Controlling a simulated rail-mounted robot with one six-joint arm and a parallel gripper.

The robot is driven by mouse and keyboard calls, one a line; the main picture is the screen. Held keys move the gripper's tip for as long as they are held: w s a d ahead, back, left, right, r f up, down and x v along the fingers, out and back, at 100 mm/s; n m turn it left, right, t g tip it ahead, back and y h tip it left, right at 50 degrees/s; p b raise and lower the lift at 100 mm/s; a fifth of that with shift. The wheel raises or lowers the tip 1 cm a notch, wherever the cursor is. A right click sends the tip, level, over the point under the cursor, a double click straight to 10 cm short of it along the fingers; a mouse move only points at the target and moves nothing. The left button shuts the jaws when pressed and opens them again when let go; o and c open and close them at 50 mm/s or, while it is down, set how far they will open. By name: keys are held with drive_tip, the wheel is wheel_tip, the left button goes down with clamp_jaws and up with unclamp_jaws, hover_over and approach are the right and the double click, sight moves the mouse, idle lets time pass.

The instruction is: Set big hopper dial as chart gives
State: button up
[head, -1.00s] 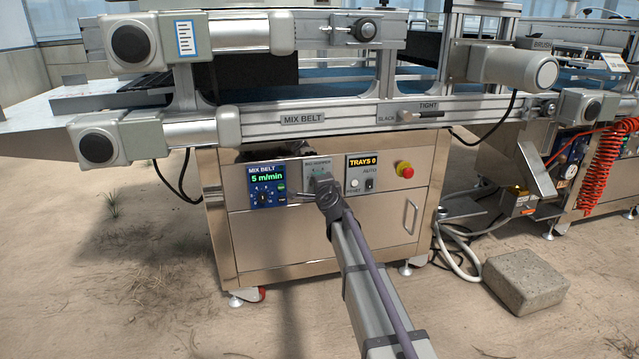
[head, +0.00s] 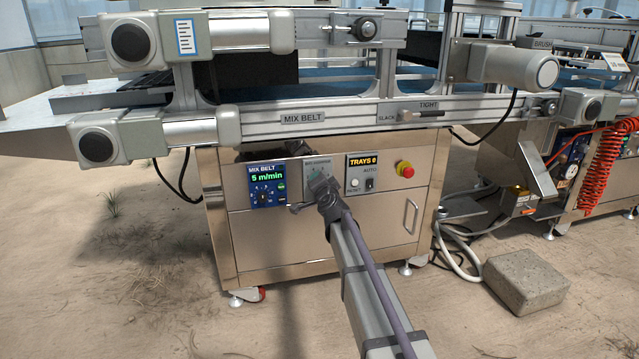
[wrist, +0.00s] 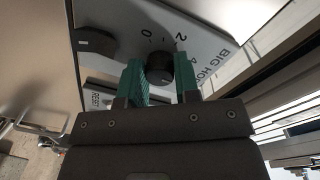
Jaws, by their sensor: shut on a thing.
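The big hopper dial is a small black knob (wrist: 159,68) on a grey plate (wrist: 200,45) whose label reads "BIG HO…" in the wrist view. The marks 0, 2 and part of a 4 show beside it; I cannot make out the knob's pointer. My gripper (wrist: 160,80) has its green fingers on either side of the knob, shut on it. In the head view my gripper (head: 319,183) is at the cabinet's panel and hides the dial. A white sheet with blue lines (head: 185,38) hangs on the upper left housing; its text is too small to read.
The mix belt display (head: 267,184) reads 5 m/min, left of my gripper. The tray counter (head: 362,161) reads TRAYS 0. A red emergency button (head: 405,169) sits right of it. The belt rail (head: 300,120) runs above; a concrete block (head: 525,281) lies on the floor.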

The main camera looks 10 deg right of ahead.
drive_tip(key=o, duration=0.9)
drive_tip(key=s, duration=1)
drive_tip(key=shift+s+d+r, duration=0.2)
drive_tip(key=shift+s, duration=0.2)
